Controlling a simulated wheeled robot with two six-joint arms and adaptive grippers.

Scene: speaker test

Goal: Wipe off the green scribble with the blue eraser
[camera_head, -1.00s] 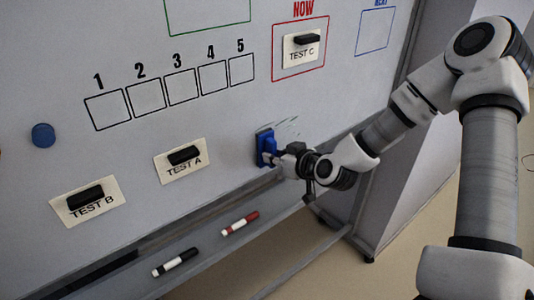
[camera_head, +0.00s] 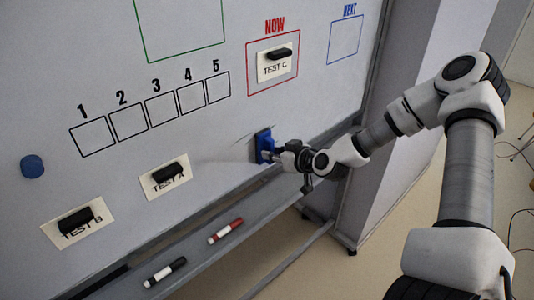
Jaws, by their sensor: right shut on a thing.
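The blue eraser (camera_head: 264,146) is against the whiteboard (camera_head: 230,115), low on its right part, above the pen tray. Its dark side faces the board. My right gripper (camera_head: 274,153) is shut on the eraser and holds it at the board surface. I see no clear green scribble around the eraser; only a faint grey smear (camera_head: 222,160) shows to its left. Whatever lies behind the eraser is hidden. My left gripper is not in view.
A pen tray (camera_head: 195,262) below the board holds a red marker (camera_head: 225,231) and a black marker (camera_head: 165,271). Cards TEST A (camera_head: 164,189), TEST B (camera_head: 60,235) and TEST C (camera_head: 277,70) bear black blocks. A blue round magnet (camera_head: 32,166) is at left.

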